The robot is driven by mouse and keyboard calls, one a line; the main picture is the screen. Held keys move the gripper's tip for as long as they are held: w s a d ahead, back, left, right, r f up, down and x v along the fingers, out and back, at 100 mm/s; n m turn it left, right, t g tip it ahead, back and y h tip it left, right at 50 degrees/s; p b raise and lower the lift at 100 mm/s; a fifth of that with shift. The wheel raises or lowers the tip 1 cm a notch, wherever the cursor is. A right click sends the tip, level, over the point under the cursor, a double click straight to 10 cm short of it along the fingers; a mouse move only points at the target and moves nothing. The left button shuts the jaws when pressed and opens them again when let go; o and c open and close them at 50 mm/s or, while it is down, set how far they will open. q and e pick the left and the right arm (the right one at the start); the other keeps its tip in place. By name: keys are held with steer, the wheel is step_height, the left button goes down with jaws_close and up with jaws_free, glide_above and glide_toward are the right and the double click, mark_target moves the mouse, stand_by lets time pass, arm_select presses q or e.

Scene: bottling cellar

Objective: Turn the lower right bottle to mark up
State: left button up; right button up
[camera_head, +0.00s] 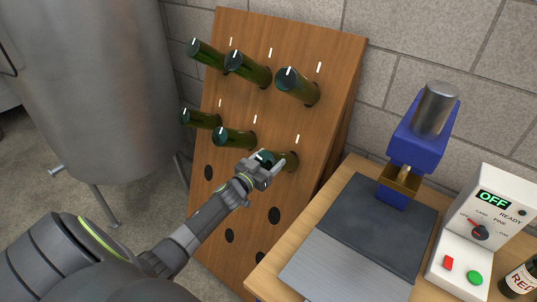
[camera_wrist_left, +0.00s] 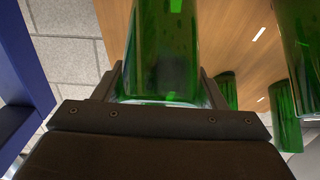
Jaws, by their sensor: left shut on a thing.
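The lower right bottle (camera_head: 291,160) is green glass and sticks out of the wooden rack, at the right end of the lower row. My left gripper (camera_head: 264,165) is shut on its outer end and hides much of it. In the left wrist view the bottle (camera_wrist_left: 166,45) stands between the two dark fingers (camera_wrist_left: 160,92). I cannot make out a mark on its held end. A white line (camera_head: 297,139) is on the board above it. My right gripper is not in view.
The rack (camera_head: 335,60) holds several other green bottles, close by at the upper row (camera_head: 300,88) and left (camera_head: 236,138). Empty holes lie below. At right are a bench (camera_head: 262,280) with a blue press (camera_head: 415,140) and a control box (camera_head: 455,240) reading OFF. A steel tank (camera_head: 95,80) stands left.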

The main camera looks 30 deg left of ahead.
arm_select(q)
steer(key=m+h+p, duration=0.2)
steer(key=m, duration=0.1)
steer(key=shift+r+p, duration=0.25)
steer(key=shift+p, duration=0.15)
steer(key=m+h, duration=0.1)
steer(key=m, duration=0.1)
steer(key=m+g+h+p, duration=0.1)
steer(key=m, duration=0.1)
steer(key=shift+f+h, duration=0.2)
steer(key=shift+h, duration=0.1)
steer(key=m+g+h, duration=0.1)
steer(key=m, duration=0.2)
steer(key=m+g+h, duration=0.1)
steer(key=m+g, duration=0.1)
steer(key=shift+d+f+m+h, duration=0.1)
steer(key=shift+m+h, duration=0.3)
steer(key=m+g, duration=0.2)
steer(key=m, duration=0.1)
steer(key=m+g+h, duration=0.1)
steer(key=m+g, duration=0.1)
steer(key=m, duration=0.1)
steer(key=shift+s+d+f+m+b, duration=0.1)
steer(key=shift+s+f+m+b, duration=0.05)
steer(key=shift+m+b, duration=0.2)
steer(key=shift+m+g, duration=0.25)
steer(key=shift+g, duration=0.05)
steer(key=o, duration=1)
